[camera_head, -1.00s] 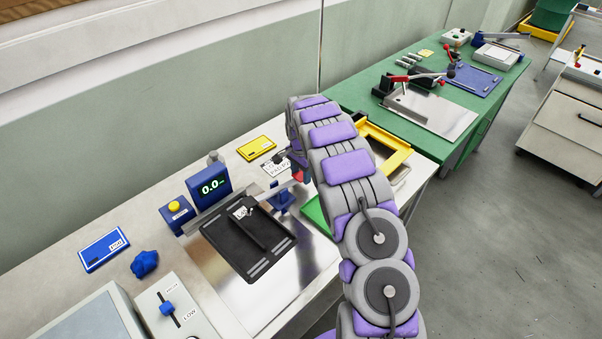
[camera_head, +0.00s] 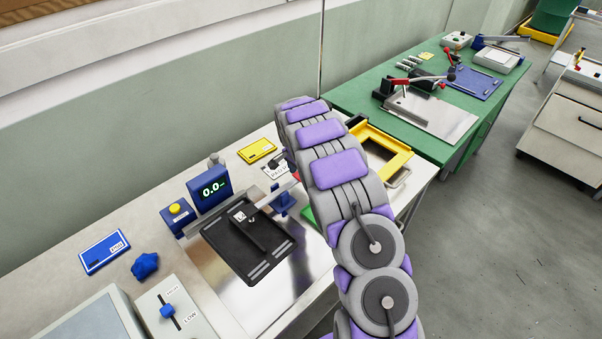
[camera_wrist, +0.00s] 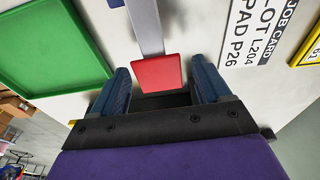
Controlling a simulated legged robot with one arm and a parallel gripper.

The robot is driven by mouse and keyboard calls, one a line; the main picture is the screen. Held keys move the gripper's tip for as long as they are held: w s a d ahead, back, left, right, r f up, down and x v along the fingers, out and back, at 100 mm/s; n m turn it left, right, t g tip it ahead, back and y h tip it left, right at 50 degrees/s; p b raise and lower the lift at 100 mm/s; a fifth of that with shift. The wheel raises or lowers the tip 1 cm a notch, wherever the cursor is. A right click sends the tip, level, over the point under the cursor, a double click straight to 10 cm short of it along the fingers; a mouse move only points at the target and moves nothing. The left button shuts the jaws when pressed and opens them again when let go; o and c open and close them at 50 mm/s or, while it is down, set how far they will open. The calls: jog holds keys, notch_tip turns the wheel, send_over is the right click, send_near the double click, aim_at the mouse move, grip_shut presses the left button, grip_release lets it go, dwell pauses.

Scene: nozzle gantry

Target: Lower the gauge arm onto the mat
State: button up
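The gauge has a blue display box (camera_head: 209,188) reading about 0.0. Its grey gauge arm (camera_head: 270,197) runs right, behind the black mat (camera_head: 235,250), toward a blue rest (camera_head: 283,201) and under my arm. The mat lies on a shiny plate and carries a dark bar and a white label. In the wrist view the grey gauge arm (camera_wrist: 146,28) ends in a red tab (camera_wrist: 158,73). My gripper (camera_wrist: 161,82) is open around the tab, with gaps visible on both sides. In the head view my arm hides my gripper.
A green tray (camera_wrist: 50,45) and a job card (camera_wrist: 262,30) flank the gripper. A yellow frame (camera_head: 397,157) stands behind my arm. A blue knob (camera_head: 145,265) and a slider box (camera_head: 170,312) are front left. A green bench (camera_head: 350,95) stands beyond.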

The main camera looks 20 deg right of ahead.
notch_tip(320, 180, up, 17)
jog(key=s+a+p, duration=0.1)
jog(key=a+p, duration=0.1)
jog(key=shift+a+p, duration=0.3)
jog(key=shift+p, duration=0.05)
dwell(0.3)
